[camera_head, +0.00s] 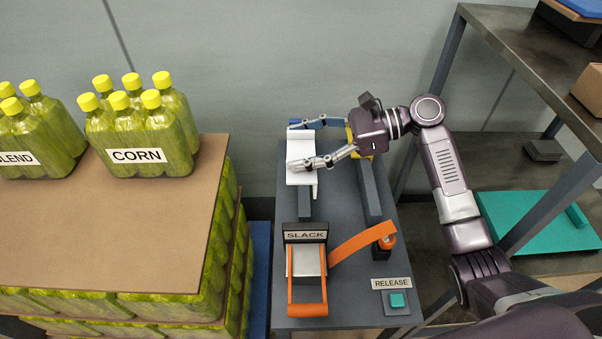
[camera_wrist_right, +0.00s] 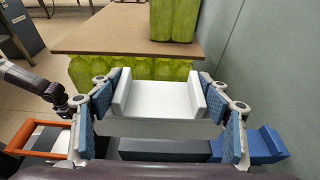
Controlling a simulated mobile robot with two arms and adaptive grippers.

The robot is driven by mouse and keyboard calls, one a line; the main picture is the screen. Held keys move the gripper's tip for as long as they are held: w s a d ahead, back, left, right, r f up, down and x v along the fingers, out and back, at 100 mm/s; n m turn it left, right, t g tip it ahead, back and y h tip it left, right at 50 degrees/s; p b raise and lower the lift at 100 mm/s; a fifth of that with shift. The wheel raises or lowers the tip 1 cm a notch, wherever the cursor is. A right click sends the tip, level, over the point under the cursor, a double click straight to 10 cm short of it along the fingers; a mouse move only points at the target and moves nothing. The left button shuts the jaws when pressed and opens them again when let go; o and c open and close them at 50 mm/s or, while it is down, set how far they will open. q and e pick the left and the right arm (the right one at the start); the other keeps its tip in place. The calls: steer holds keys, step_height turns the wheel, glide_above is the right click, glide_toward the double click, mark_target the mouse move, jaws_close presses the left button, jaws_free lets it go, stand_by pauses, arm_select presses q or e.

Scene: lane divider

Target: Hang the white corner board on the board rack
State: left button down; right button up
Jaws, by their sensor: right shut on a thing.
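The white corner board (camera_head: 301,178) is between the fingers of my right gripper (camera_head: 293,146) at the far left end of the grey bench. In the right wrist view the board (camera_wrist_right: 155,99) has raised side edges and sits between both blue finger pads, so the gripper is shut on it. A dark grey bar, seemingly the board rack (camera_head: 304,207), runs below the board. I cannot tell whether board and bar touch. A blue piece (camera_wrist_right: 262,146) is at the bar's far end. My left gripper is not in view.
A pallet stack with a brown sheet (camera_head: 110,232) and green bottles stands close left of the bench. An orange strap holder labelled SLACK (camera_head: 306,237) and a teal RELEASE button (camera_head: 397,300) are nearer. Shelving (camera_head: 530,50) stands right, the wall behind.

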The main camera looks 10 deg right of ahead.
mark_target(309, 154)
step_height(309, 154, down, 3)
steer(key=shift+r+b, duration=0.1)
steer(key=shift+b, duration=0.65)
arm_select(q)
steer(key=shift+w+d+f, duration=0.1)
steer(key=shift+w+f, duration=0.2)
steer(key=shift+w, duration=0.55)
arm_select(e)
steer(key=shift+p, duration=0.85)
step_height(309, 154, down, 6)
steer(key=shift+f, duration=0.1)
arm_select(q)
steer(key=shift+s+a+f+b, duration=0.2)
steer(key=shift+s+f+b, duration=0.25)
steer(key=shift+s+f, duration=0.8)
arm_select(e)
steer(key=shift+f, duration=1.45)
